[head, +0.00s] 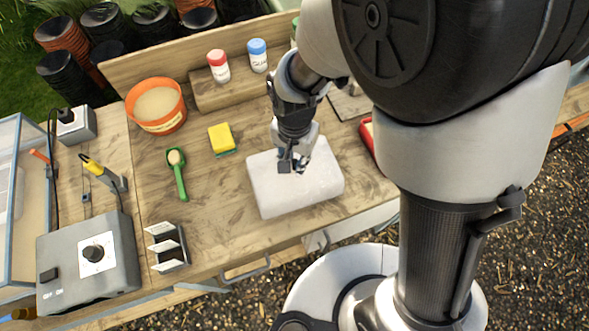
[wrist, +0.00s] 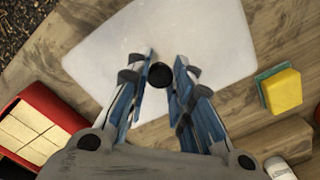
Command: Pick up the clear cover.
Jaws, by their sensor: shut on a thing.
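The clear cover (head: 318,190) is a whitish, see-through box shape with rounded corners on the wooden bench, right of the sponge. It also shows in the wrist view (wrist: 215,38), filling the upper middle. A round black knob (wrist: 160,76) on its top sits between my fingers. My gripper (head: 292,167) is over the cover's top and shut on the knob; it shows in the wrist view too (wrist: 164,64). I cannot tell whether the cover's base rests on the bench. The knob is hidden behind my fingers in the head view.
A yellow and green sponge (head: 221,138), a green scoop (head: 178,175) and an orange tub (head: 157,106) stand left of the cover. A red box (wrist: 40,128) is close on its other side. Red-capped (head: 218,66) and blue-capped (head: 257,55) bottles stand behind.

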